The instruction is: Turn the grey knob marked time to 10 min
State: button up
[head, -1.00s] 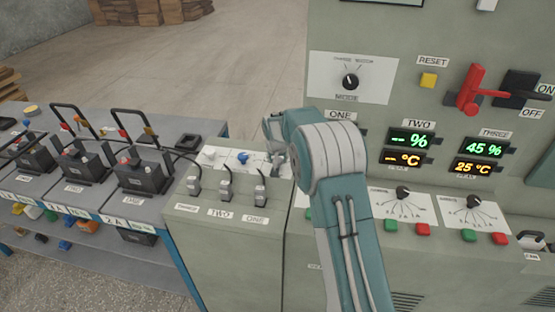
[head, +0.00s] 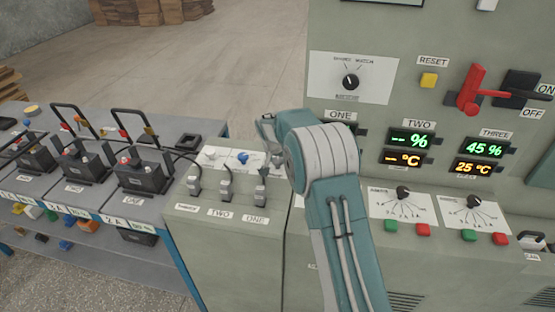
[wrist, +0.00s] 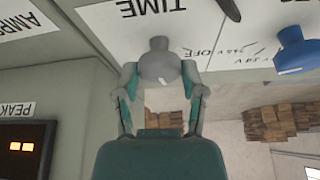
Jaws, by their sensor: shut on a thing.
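The grey knob (wrist: 158,64) shows in the wrist view on a white panel, next to the printed word TIME (wrist: 152,7). My gripper (wrist: 160,82) is shut on this knob, with one finger on each side of it. The knob's dial marks are mostly out of view, so I cannot read its setting.
A blue knob (head: 242,157) and a white knob (head: 209,153) stand to the left on the console; the blue knob also shows in the wrist view (wrist: 294,50). The tall control cabinet (head: 420,25) stands right.

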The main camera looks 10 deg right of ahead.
jog(key=o, duration=1.2)
jog(key=shift+s+a+f, duration=0.1)
jog(key=shift+f, duration=0.25)
jog(key=shift+c, duration=0.2)
jog(key=shift+r, duration=0.15)
jog(key=shift+r, duration=0.15)
jog(key=shift+r, duration=0.3)
jog(key=v, duration=1.1)
